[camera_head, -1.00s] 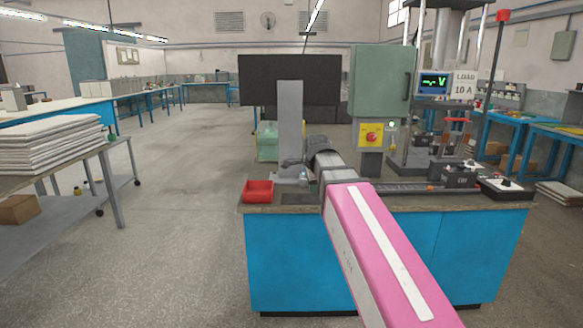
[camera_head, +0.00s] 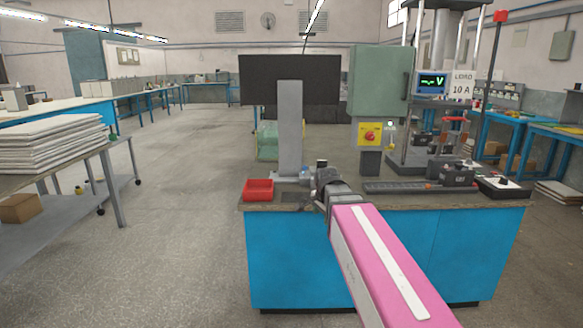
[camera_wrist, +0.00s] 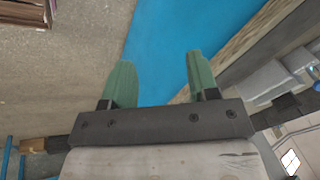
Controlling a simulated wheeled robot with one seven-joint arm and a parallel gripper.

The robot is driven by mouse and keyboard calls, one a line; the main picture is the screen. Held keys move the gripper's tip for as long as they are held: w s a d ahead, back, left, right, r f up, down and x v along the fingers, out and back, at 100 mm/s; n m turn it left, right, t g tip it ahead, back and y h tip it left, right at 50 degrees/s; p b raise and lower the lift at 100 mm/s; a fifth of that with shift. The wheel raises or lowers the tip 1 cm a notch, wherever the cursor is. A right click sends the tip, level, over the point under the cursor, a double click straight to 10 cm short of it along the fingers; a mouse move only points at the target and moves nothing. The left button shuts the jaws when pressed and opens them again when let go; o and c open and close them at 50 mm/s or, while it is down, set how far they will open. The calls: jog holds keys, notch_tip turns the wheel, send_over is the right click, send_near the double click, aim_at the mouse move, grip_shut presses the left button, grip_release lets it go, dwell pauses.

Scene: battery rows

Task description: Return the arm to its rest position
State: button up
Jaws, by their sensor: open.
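My arm shows in the head view as a pink link with a white stripe, rising from the lower right, with a dark grey wrist at its far end by the front edge of the bench (camera_head: 420,204). The fingers cannot be made out in that view. In the wrist view my gripper (camera_wrist: 160,78) shows two green fingers standing apart with nothing between them. Behind them are the blue bench front and the bench top's edge, with grey floor to the left.
A battery row (camera_head: 415,187) lies right of my wrist. Floor left of the bench is clear.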

jog(key=s+d+f+n+g, duration=0.2)
jog(key=s+f+n, duration=0.3)
jog(key=f, duration=0.5)
jog(key=s+d+f+n+g, duration=0.1)
jog(key=s+d+f+n, duration=0.4)
jog(key=s+f, duration=0.3)
notch_tip(320, 180, down, 4)
jog(key=shift+s+d+r+n+g, duration=0.2)
jog(key=shift+s+r+n+g, duration=0.1)
jog(key=shift+n+g, duration=0.15)
